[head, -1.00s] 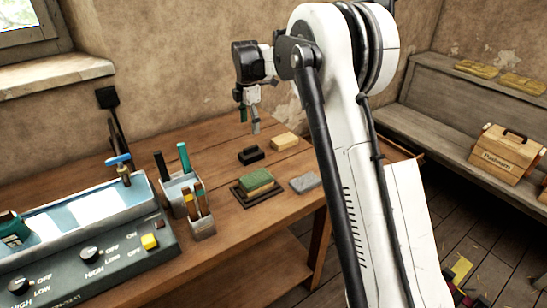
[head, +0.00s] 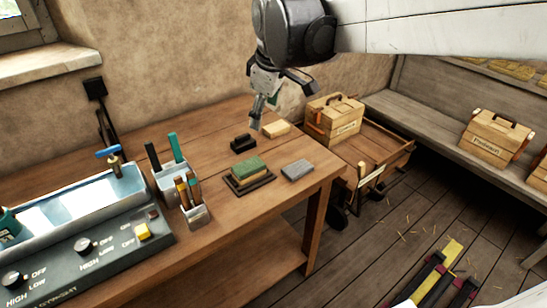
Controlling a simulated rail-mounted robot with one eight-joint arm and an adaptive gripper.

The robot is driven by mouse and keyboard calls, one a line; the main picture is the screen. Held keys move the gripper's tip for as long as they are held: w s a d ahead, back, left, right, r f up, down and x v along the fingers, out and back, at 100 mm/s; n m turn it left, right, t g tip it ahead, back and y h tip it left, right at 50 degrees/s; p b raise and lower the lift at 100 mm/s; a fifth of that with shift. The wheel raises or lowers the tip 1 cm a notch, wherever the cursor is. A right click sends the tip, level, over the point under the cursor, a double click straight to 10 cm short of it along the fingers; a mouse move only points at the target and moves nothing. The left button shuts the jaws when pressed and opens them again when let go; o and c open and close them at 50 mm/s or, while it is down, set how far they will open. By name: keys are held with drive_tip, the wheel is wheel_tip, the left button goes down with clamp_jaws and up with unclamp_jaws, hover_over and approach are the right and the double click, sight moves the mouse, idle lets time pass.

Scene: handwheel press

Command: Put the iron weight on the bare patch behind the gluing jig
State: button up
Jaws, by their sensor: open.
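A small black block with a raised top (head: 243,143), which looks like the iron weight, stands on the wooden table. In front of it is a dark, low frame holding a green-topped block (head: 249,171), which looks like the gluing jig. Bare wood shows between the two. My gripper (head: 265,109) hangs open and empty, pointing down, above the back of the table. In the picture it is just above and right of the black block; its exact height is unclear. My wrist hides part of the wall.
A pale wooden block (head: 276,129) lies right of the black block, and a grey slab (head: 297,170) right of the jig. Tool holders (head: 196,214) and a control-panel trough (head: 84,245) fill the left. A wooden toolbox (head: 335,119) stands beyond the table's right end.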

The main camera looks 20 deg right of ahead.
drive_tip(key=s+f+m+t, duration=0.1)
drive_tip(key=s+f+m, duration=0.2)
drive_tip(key=s, duration=0.7)
drive_tip(key=s+f+m+t, duration=0.2)
drive_tip(key=s+f+m, duration=0.2)
drive_tip(key=s, duration=0.6)
drive_tip(key=shift+m, duration=1)
